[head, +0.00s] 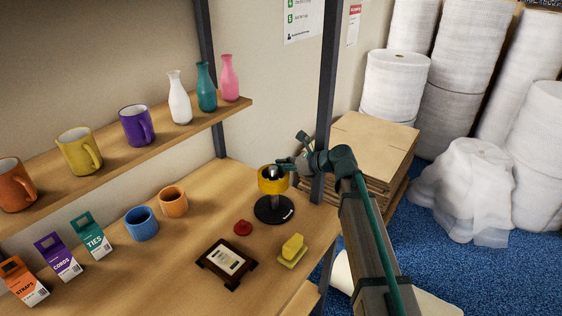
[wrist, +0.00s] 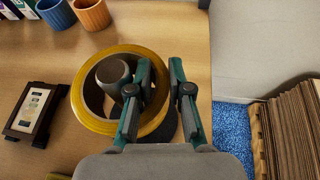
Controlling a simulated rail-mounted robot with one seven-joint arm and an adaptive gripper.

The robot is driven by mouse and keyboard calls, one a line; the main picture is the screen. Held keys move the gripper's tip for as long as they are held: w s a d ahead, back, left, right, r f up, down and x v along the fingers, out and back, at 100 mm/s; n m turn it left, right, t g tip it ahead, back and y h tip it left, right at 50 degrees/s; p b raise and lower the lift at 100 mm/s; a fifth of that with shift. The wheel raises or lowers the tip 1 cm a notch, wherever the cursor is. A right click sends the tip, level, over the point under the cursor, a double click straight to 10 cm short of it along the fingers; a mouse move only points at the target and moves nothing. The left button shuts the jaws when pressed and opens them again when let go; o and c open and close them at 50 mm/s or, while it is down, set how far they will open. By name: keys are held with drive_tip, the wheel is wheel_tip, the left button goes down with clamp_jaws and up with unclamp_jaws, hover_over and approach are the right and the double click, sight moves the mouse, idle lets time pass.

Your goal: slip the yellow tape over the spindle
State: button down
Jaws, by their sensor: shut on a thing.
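The yellow tape (head: 272,186) is a thick ring, held level above the black base (head: 270,217) of the spindle. The spindle's grey rounded top (wrist: 113,72) shows inside the ring's hole, off-centre in the wrist view, and the tape (wrist: 88,116) surrounds it. Part of the dark post shows below the tape in the head view. My gripper (wrist: 160,95) is shut on the right side of the tape's wall, one finger inside the hole and one outside. The head view shows my gripper (head: 286,165) at the tape's upper right rim.
A red knobbed object (head: 243,228), a dark framed card (head: 227,262) and a yellow block (head: 292,246) lie in front of the spindle. A dark shelf post (head: 325,130) rises close behind my gripper.

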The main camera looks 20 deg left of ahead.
drive_tip(key=b, duration=0.2)
hover_over(281, 200)
drive_tip(key=shift+f, duration=4.8)
drive_tip(key=c, duration=1)
unclamp_jaws()
drive_tip(key=shift+f, duration=0.1)
drive_tip(key=shift+s, duration=0.1)
drive_tip(key=shift+r+p, duration=3.9)
drive_tip(key=shift+r, duration=1.2)
